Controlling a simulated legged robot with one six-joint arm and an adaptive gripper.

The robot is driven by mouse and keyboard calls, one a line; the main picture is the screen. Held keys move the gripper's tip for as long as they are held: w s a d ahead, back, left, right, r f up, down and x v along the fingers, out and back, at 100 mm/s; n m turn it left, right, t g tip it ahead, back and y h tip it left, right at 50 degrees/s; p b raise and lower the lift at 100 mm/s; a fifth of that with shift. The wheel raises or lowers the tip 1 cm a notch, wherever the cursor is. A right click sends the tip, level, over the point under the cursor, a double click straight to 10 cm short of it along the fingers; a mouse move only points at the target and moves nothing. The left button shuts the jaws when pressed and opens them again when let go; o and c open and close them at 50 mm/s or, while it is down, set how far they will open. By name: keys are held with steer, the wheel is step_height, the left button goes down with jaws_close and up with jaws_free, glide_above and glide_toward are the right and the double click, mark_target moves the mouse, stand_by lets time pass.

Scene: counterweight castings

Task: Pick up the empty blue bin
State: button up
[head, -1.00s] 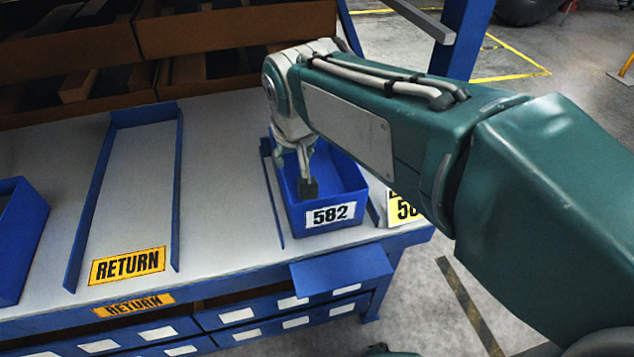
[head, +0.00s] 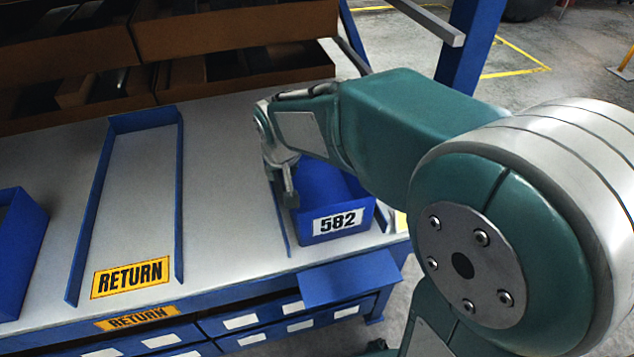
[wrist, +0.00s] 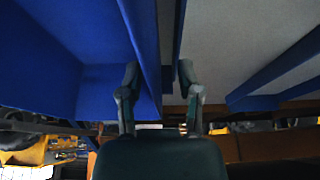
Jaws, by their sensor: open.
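The blue bin labelled 582 (head: 338,223) stands upright on the bench at the right in the head view. The part of its inside that shows is bare blue, but my arm hides its back right. In the wrist view its inside floor (wrist: 95,92) also looks bare. My gripper (head: 287,186) is at the bin's left wall. In the wrist view my gripper (wrist: 157,85) is open, with one finger on each side of that wall (wrist: 146,50). I cannot tell whether either finger touches it.
A thin blue rail (head: 279,215) runs close along the bin's left side. Left of it is bare bench (head: 225,190), then an empty lane marked RETURN (head: 130,278). Another blue bin (head: 22,250) stands at the left edge. Brown boxes (head: 230,80) line the back.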

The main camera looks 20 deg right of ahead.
steer(key=shift+d+f, duration=0.15)
steer(key=shift+d, duration=0.05)
jaws_close()
steer(key=shift+a, duration=0.1)
